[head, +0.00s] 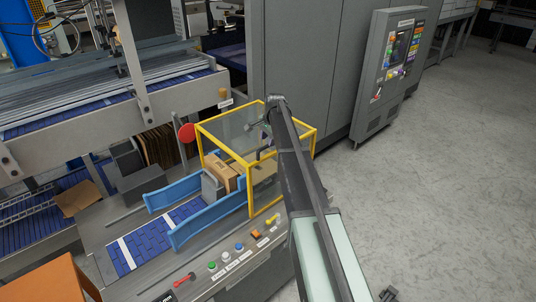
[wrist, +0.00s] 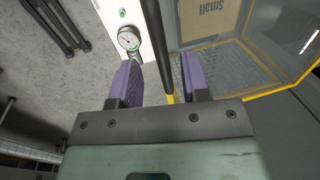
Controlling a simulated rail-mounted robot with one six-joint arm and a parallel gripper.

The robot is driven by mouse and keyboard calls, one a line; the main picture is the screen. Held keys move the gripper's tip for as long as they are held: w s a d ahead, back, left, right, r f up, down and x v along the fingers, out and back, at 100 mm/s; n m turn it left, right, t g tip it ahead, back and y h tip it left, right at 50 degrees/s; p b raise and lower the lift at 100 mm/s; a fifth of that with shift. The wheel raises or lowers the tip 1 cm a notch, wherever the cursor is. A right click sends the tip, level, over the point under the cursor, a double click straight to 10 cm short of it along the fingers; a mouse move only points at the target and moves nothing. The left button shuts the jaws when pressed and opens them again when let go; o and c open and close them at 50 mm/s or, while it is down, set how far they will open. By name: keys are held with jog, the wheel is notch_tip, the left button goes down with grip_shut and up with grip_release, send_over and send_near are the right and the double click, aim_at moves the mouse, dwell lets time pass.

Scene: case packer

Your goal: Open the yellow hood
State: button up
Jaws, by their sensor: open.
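The yellow hood (head: 250,164) is a yellow frame with clear panels over the end of the blue conveyor. It looks closed, standing around a cardboard box (head: 223,172). In the head view my gripper (head: 262,146) is at the hood's upper part, partly hidden by my arm. In the wrist view my gripper (wrist: 161,76) has its two purple fingers apart.
A red round knob (head: 187,133) stands left of the hood. Blue guide rails (head: 208,222) flank the belt, with several buttons (head: 238,247) along the front. A grey control cabinet (head: 382,80) stands behind right.

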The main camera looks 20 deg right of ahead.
jog(key=f, duration=0.1)
jog(key=f+b, duration=0.1)
jog(key=f, duration=0.1)
jog(key=shift+w+f+b, duration=0.2)
jog(key=shift+w+b, duration=0.1)
jog(key=shift+r, duration=0.2)
grip_shut()
